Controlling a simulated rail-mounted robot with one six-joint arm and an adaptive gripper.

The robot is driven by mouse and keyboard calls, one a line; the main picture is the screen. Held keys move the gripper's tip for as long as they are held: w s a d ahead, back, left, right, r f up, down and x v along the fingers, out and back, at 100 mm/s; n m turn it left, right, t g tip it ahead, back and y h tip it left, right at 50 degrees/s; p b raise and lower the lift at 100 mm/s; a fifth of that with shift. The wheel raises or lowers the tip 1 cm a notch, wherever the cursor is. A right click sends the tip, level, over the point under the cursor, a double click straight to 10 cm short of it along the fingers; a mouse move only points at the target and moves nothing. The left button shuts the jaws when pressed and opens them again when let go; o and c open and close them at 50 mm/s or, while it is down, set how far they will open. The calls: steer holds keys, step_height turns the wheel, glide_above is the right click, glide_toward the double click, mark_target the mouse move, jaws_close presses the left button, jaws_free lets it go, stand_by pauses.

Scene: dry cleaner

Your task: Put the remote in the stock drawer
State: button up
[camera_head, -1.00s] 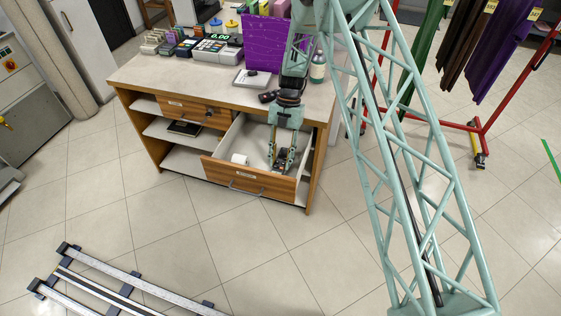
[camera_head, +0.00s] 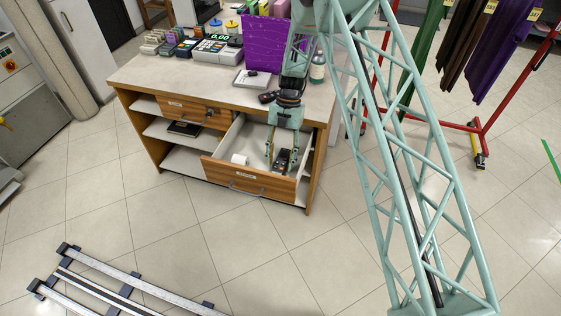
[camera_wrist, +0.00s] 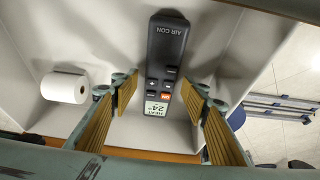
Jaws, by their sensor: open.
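The remote (camera_wrist: 166,62) is dark grey with "AIR CON" lettering and a lit display. It is inside the open stock drawer (camera_head: 248,187), toward the right side, and also shows in the head view (camera_head: 282,160). In the wrist view it lies between and beyond the fingers of my gripper (camera_wrist: 160,97), with a gap on each side. My gripper is open and points down into the drawer. Whether the remote rests fully on the drawer floor is hard to tell.
A white paper roll (camera_wrist: 65,87) lies in the drawer, left of the remote. The counter (camera_head: 215,79) above holds a card terminal (camera_head: 213,48), a purple box (camera_head: 266,42) and a bottle (camera_head: 318,68). A shut drawer (camera_head: 190,110) sits to the left.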

steer(key=p+v, duration=0.2)
steer(key=v, duration=1)
steer(key=shift+r, duration=0.15)
stand_by(0.7)
